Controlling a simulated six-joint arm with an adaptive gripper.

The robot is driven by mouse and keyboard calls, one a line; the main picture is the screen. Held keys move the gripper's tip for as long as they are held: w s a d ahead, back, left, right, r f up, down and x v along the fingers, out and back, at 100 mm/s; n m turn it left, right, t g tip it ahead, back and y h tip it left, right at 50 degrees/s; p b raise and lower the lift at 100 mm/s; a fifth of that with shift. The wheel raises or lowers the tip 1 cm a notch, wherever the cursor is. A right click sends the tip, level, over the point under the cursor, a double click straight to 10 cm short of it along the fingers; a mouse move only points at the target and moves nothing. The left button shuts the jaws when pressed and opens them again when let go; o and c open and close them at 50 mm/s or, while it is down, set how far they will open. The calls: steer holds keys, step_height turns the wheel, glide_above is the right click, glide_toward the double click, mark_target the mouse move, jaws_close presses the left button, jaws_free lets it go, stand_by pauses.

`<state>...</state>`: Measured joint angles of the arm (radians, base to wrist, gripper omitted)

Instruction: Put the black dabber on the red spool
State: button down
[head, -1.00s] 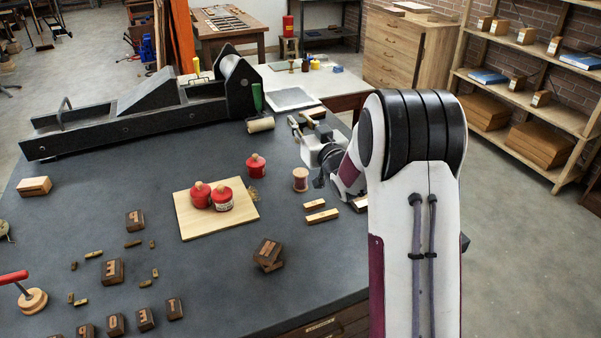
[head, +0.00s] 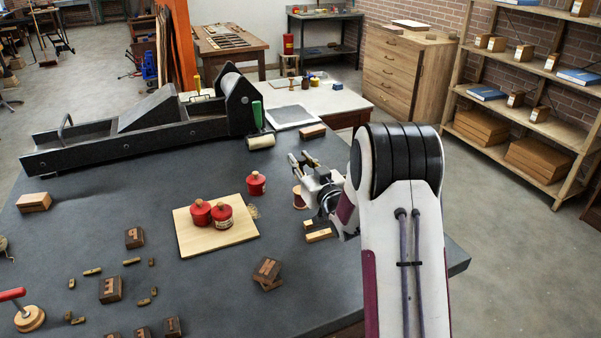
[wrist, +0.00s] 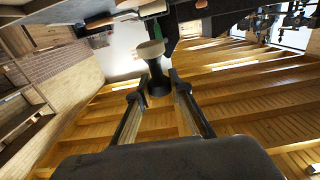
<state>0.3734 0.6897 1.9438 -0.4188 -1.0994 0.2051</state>
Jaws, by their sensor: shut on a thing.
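My gripper (wrist: 158,86) is shut on the black dabber (wrist: 158,79) in the wrist view. The dabber has a dark body and a pale round end pointing away from the palm. In the head view my gripper (head: 302,163) is above the table, just behind the red spool. The dabber cannot be clearly made out there. The red spool (head: 299,198), reddish with pale wooden ends, stands upright on the dark table, close to the left of my wrist. The dabber and spool look apart.
Two red-lidded pots (head: 221,216) stand on a pale board (head: 193,241), with another red pot (head: 255,184) behind it. Wooden blocks (head: 318,235) lie in front of the spool. A roller (head: 261,141) and a long dark press (head: 115,140) are at the back.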

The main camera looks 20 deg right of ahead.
steer(key=shift+f, duration=1.85)
steer(key=shift+f, duration=0.15)
steer(key=c, duration=1.8)
jaws_free()
steer(key=shift+r, duration=0.2)
steer(key=shift+s, duration=6)
